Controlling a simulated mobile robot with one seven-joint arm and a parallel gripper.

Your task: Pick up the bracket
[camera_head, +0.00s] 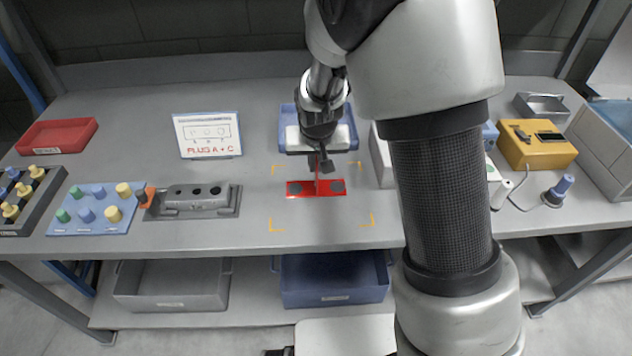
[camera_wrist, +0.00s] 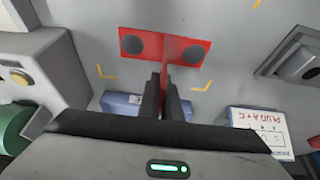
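The bracket (camera_head: 300,188) is a red flat plate with a dark round pad at each end and an upright red fin in its middle. It appears to lie flat on the grey bench within yellow corner marks. In the wrist view the bracket (camera_wrist: 192,50) is beyond my fingers, its fin running toward them. My gripper (camera_head: 324,166) points down over the bracket's middle. In the wrist view my gripper (camera_wrist: 163,82) has its two dark fingers close together, with the red fin in the narrow gap. Finger contact is hard to see.
A blue tray (camera_head: 287,113) stands behind the bracket, and a sign (camera_head: 208,134) stands to the left. A grey block with holes (camera_head: 196,198) is left of the marks. A yellow box (camera_head: 540,150) is at the right. The bench front around the marks is clear.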

